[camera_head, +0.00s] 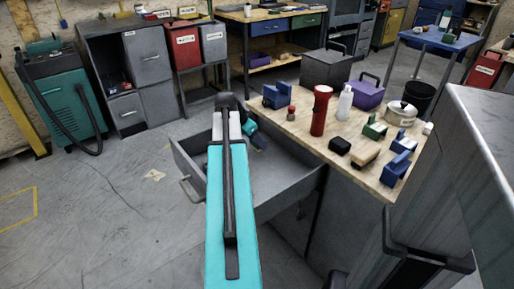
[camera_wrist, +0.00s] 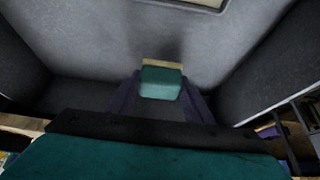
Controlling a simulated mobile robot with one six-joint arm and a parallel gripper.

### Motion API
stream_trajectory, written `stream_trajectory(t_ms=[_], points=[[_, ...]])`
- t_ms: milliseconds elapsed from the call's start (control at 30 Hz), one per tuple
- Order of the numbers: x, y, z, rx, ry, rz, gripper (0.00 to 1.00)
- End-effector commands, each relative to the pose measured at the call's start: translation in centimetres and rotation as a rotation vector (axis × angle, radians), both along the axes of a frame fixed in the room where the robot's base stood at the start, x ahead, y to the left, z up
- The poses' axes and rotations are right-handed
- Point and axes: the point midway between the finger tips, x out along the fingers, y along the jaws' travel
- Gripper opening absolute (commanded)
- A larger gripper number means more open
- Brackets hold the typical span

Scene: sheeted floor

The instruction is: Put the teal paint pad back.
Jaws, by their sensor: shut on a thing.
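The teal paint pad (camera_wrist: 161,84) has a cream strip along its far edge. It sits between the two dark purplish fingers of my gripper (camera_wrist: 160,98) in the wrist view, and the gripper is shut on it. In the head view my gripper (camera_head: 254,136) is over the open grey drawer (camera_head: 285,192), near its back. The arm hides part of the drawer, and the pad is hard to make out there. The wrist view shows the drawer's bare grey floor (camera_wrist: 170,40) and side walls; I cannot tell whether the pad touches the floor.
The wooden worktop (camera_head: 325,143) stands right of the drawer. It carries a red flask (camera_head: 320,110), a white bottle (camera_head: 345,103), a purple box (camera_head: 367,94), a pot (camera_head: 401,114) and several small blue, green, black and tan items. A grey cabinet (camera_head: 470,140) stands close at right.

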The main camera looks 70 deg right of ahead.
Motion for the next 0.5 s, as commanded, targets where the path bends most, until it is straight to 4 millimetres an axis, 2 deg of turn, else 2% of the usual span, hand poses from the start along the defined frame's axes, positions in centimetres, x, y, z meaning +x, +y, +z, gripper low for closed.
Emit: stream_trajectory(t_ms=[300,500], points=[[0.0,-0.1,0.0,0.000,-0.001,0.000,0.29],[0.2,-1.1,-0.2,0.000,0.000,0.001,0.29]])
